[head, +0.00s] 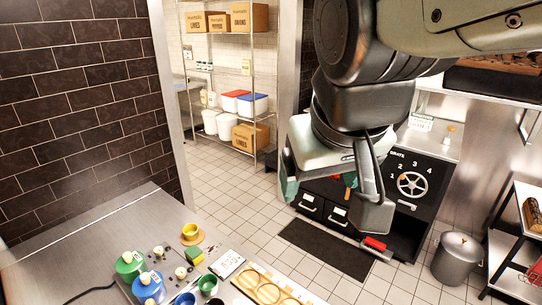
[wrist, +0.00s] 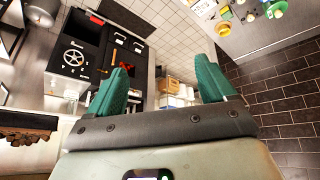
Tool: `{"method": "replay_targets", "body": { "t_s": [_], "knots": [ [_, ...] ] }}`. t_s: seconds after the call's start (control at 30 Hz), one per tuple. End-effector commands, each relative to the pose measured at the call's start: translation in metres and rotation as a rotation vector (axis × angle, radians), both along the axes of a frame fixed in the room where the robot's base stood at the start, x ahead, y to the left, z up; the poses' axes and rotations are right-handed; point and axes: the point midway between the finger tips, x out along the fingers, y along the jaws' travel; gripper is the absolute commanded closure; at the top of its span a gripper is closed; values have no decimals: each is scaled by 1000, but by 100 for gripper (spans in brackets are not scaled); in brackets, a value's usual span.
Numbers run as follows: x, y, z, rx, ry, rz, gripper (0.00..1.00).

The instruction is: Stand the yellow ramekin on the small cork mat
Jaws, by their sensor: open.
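The yellow ramekin (head: 190,230) is on the steel counter at the lower left of the head view. It appears to stand on the small round cork mat (head: 200,240), whose tan rim shows around its foot. From this distance I cannot tell how well it is centred. My gripper (head: 332,195) hangs high to the right of the counter, well apart from both. In the wrist view its two green fingers (wrist: 163,66) are spread apart, with nothing between them.
Near the ramekin lie a yellow-green sponge (head: 194,256) and a white card (head: 227,263). Green (head: 130,264) and blue (head: 148,287) pots, small cups and a wooden board with round recesses (head: 268,289) crowd the counter's front.

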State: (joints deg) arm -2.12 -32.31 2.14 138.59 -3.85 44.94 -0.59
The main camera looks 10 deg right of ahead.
Motion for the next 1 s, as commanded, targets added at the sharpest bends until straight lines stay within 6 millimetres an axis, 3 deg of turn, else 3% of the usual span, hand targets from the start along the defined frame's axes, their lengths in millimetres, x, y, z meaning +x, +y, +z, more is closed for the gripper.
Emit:
{"method": "replay_targets", "body": {
  "t_s": [0.1,0.23,1.0],
  "knots": [
    [-35,-4,1,46,3,-39,17],
    [-53,-5,-2,74,12,-57,17],
    [-55,-5,-2,77,13,-61,17]
  ]
}}
